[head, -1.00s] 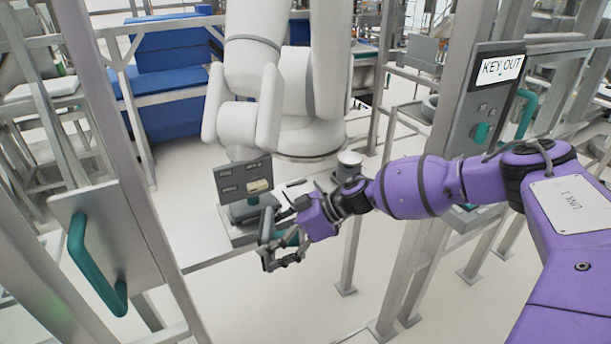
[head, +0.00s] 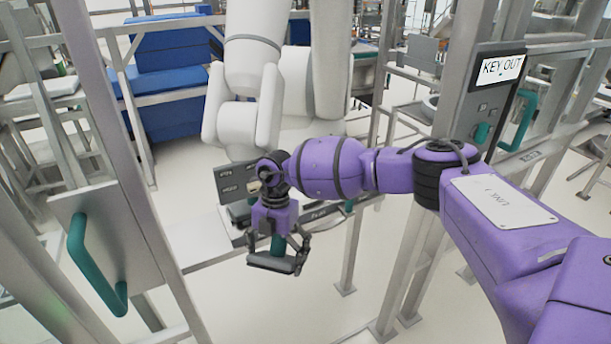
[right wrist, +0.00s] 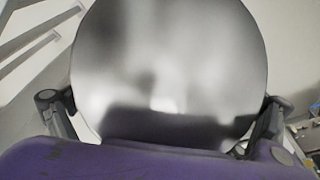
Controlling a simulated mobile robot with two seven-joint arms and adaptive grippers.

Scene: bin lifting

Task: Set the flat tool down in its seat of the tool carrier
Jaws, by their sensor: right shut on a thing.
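My right gripper (head: 279,244) points down, shut on the flat tool. The tool has a green grip (head: 278,243) between the fingers and a grey flat plate (head: 271,263) below it. In the right wrist view a large shiny metal disc (right wrist: 165,60) fills the middle, with a finger at each side. The tool carrier is the unit with a dark labelled panel (head: 228,186) on the bench behind the gripper. The tool hangs in front of the carrier, apart from it as far as I can see. My gripper and arm hide most of the carrier, including its seats. My left gripper is out of view.
A large white robot arm (head: 252,60) stands behind the carrier. A grey post with a green handle (head: 95,262) is at the left. A key-switch panel (head: 485,105) on a post is at the right. The bench edge (head: 205,255) runs below the carrier.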

